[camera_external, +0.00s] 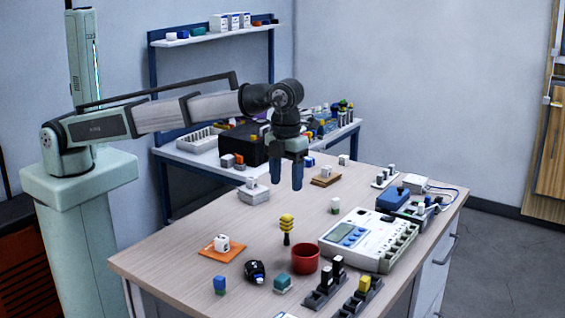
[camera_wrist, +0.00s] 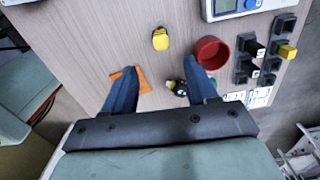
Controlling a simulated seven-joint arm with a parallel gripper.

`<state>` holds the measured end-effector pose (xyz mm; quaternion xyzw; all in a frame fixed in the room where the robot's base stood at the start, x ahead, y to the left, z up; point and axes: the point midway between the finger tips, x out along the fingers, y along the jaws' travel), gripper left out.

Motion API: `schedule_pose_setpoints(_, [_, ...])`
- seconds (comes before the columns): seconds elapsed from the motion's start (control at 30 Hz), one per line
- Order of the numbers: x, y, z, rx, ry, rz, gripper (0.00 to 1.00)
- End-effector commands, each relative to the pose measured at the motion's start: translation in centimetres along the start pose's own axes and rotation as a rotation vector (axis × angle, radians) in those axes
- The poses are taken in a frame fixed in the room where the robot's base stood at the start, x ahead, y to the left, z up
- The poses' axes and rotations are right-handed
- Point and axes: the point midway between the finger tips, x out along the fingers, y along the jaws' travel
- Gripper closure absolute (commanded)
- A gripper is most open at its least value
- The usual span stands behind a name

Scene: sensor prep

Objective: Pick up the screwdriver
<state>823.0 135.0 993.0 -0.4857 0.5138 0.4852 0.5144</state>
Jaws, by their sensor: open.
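The screwdriver appears to be the upright item with a yellow ribbed handle and a dark lower part (camera_external: 287,224), standing on the wooden table (camera_external: 190,268) left of a red cup. In the wrist view its yellow top (camera_wrist: 160,39) shows beyond and roughly between my fingertips. My gripper (camera_external: 286,176) points down, open and empty, well above the table. It also shows in the wrist view (camera_wrist: 160,78), its blue fingers spread apart and not touching anything.
The red cup (camera_external: 305,260) is close to the screwdriver's right. A dark object (camera_external: 255,271) and an orange mat (camera_external: 235,252) with a white block lie to the left. A large white device (camera_external: 355,236) and dark switch blocks (camera_external: 322,291) stand to the right.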

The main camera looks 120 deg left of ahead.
Motion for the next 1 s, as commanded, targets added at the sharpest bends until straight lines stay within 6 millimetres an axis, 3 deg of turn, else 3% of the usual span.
schedule_pose_setpoints(0.33, [5.8,0.1,0.0,0.001,0.001,0.002,0.43])
schedule_pose_setpoints(0.77, [8.2,0.0,0.0,0.002,0.000,0.002,0.43])
schedule_pose_setpoints(1.0, [11.1,-0.1,0.1,0.001,0.001,0.003,0.43])
